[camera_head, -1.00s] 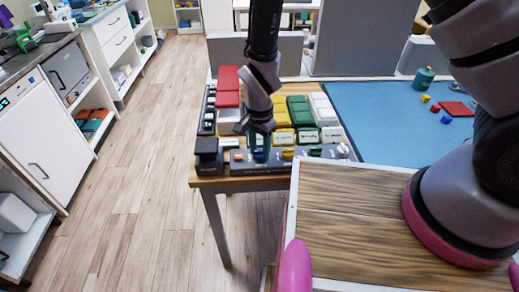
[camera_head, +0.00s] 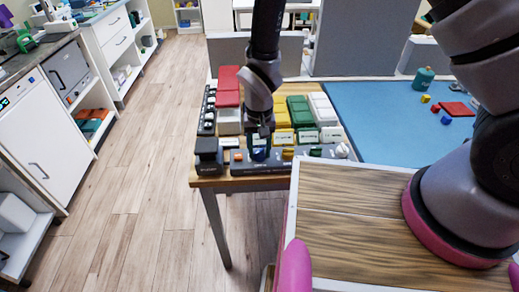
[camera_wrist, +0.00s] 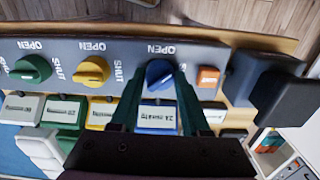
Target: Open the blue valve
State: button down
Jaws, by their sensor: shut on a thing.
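The blue valve (camera_wrist: 158,73) is a round knob on a dark grey panel (camera_wrist: 215,55), with the word OPEN beside it at the panel's outer edge. It also shows in the head view (camera_head: 259,155). My gripper (camera_wrist: 160,85) has one finger on each side of the knob and is shut on it. The fingers hide parts of the knob's sides, and its exact turn is hard to tell. In the head view my gripper (camera_head: 259,137) points down at the panel from above. A box labelled in blue (camera_wrist: 157,118) sits beside the knob, between the fingers.
A yellow knob (camera_wrist: 93,71) and a green knob (camera_wrist: 31,69) share the panel on one side. An orange square button (camera_wrist: 208,77) is close on the other side, near a dark block (camera_wrist: 285,97). Red boxes (camera_head: 228,85) stand behind the panel. The floor at left is clear.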

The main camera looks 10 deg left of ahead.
aim_at(260, 150)
jog(key=n, duration=0.4)
jog(key=shift+w+n, duration=0.1)
jog(key=shift+n, duration=0.2)
jog(key=n, duration=0.4)
jog(key=shift+n, duration=0.3)
jog(key=shift+c, duration=1.9)
grip_release()
notch_tip(260, 150, up, 11)
